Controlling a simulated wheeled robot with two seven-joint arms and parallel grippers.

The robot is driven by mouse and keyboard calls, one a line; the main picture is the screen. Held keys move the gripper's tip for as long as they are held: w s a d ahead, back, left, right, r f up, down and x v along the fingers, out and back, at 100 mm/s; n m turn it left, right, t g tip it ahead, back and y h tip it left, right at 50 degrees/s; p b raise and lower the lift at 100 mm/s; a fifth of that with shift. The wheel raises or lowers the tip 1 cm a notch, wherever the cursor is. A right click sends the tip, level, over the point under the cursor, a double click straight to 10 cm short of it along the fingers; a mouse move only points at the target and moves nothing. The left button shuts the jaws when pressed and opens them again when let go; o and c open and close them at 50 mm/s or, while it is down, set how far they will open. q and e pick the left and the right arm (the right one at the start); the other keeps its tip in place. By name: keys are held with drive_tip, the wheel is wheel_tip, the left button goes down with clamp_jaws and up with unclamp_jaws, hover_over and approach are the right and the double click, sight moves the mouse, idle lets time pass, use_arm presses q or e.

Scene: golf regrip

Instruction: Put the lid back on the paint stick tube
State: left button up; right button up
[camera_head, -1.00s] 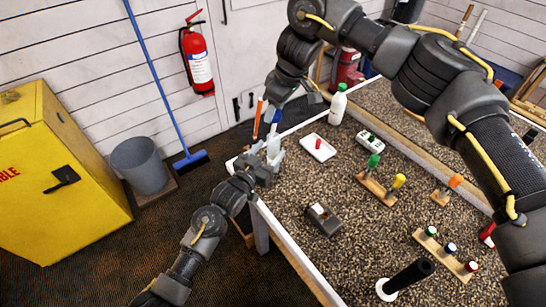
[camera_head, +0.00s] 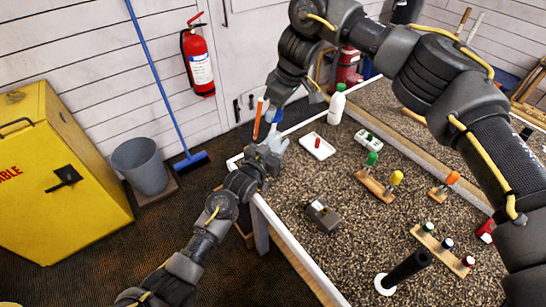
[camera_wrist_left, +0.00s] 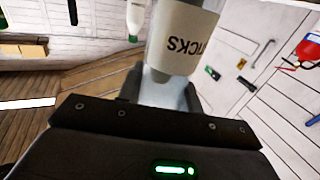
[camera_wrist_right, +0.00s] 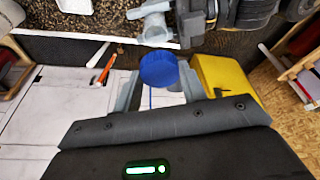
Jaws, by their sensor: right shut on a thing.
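The paint stick tube (camera_wrist_left: 182,38) is pale with a cream label on which "TICKS" is legible. My left gripper (camera_wrist_left: 165,92) is shut on it, over the table's left edge in the head view (camera_head: 268,155). The blue lid (camera_wrist_right: 158,73) is between the fingers of my right gripper (camera_wrist_right: 157,90), which is shut on it. In the head view the lid (camera_head: 277,115) is just above the tube, off it.
The speckled table (camera_head: 285,200) holds a white tray (camera_head: 318,146) with a red piece, a white bottle (camera_head: 337,104), a dark box (camera_head: 322,216) and wooden racks (camera_head: 377,187) with coloured items. An orange stick-like thing (camera_head: 258,118) is beside the lid. A grey bin (camera_head: 140,165) stands left.

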use_arm(q)
drive_tip(key=c, duration=0.5)
drive_tip(key=shift+a, duration=0.1)
clamp_jaws()
use_arm(e)
drive_tip(key=shift+a, duration=0.1)
drive_tip(key=shift+f, duration=2.5)
drive_tip(key=shift+f, duration=0.9)
drive_tip(key=shift+f, duration=0.55)
